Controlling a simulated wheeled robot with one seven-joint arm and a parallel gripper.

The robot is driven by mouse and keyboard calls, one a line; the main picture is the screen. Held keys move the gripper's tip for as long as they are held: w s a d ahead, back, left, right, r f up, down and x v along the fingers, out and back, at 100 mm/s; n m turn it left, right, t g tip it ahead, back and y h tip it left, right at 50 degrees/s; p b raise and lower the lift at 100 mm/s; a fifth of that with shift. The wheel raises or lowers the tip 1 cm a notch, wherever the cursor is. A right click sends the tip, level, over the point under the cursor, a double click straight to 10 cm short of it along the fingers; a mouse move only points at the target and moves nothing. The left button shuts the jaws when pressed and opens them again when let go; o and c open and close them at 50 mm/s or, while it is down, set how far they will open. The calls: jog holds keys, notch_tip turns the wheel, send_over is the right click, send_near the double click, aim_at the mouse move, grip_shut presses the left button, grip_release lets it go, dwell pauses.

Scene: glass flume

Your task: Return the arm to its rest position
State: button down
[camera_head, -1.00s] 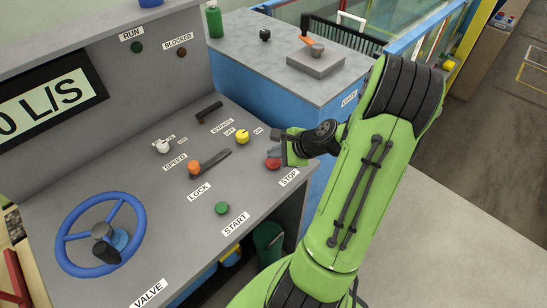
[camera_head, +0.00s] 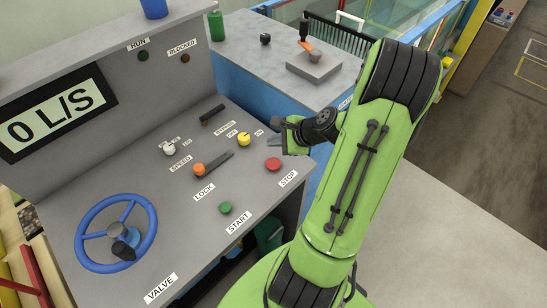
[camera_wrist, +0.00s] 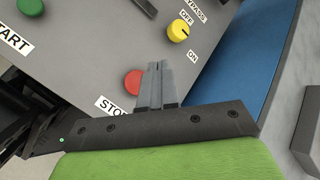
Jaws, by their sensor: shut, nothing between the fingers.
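My green arm reaches up from the bottom of the head view and folds over toward the console. My gripper (camera_head: 276,138) hangs above the console's right edge, near the red STOP button (camera_head: 273,164) and the yellow bypass knob (camera_head: 243,139). In the wrist view my gripper (camera_wrist: 158,68) shows its two fingers closed together with nothing between them. There the STOP button (camera_wrist: 133,83) lies just left of the fingers and the yellow knob (camera_wrist: 178,31) lies beyond them. I cannot tell the exact height of the fingers above the panel.
Behind is a blue cabinet with a grey top (camera_head: 260,62), holding a green bottle (camera_head: 216,25). Open floor lies at right.

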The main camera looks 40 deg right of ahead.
jog(key=shift+f, duration=0.1)
dwell(0.3)
jog(key=s+a+r+n+g+h, duration=0.1)
jog(key=s+a+r+n+g, duration=0.1)
jog(key=a+r+n, duration=0.5)
jog(key=s+a+r+n+g, duration=0.15)
jog(key=a+r+n, duration=0.25)
jog(key=a+n, duration=0.55)
jog(key=s+a+r+n, duration=0.2)
jog(key=s+a+n, duration=0.1)
jog(key=s+n, duration=0.1)
jog(key=s+a+r+n+h, duration=0.1)
jog(key=s+a+r+n, duration=0.2)
jog(key=s, duration=0.4)
jog(key=shift+a+r+n, duration=0.2)
jog(key=shift+a+n, duration=0.1)
jog(key=shift+n, duration=0.15)
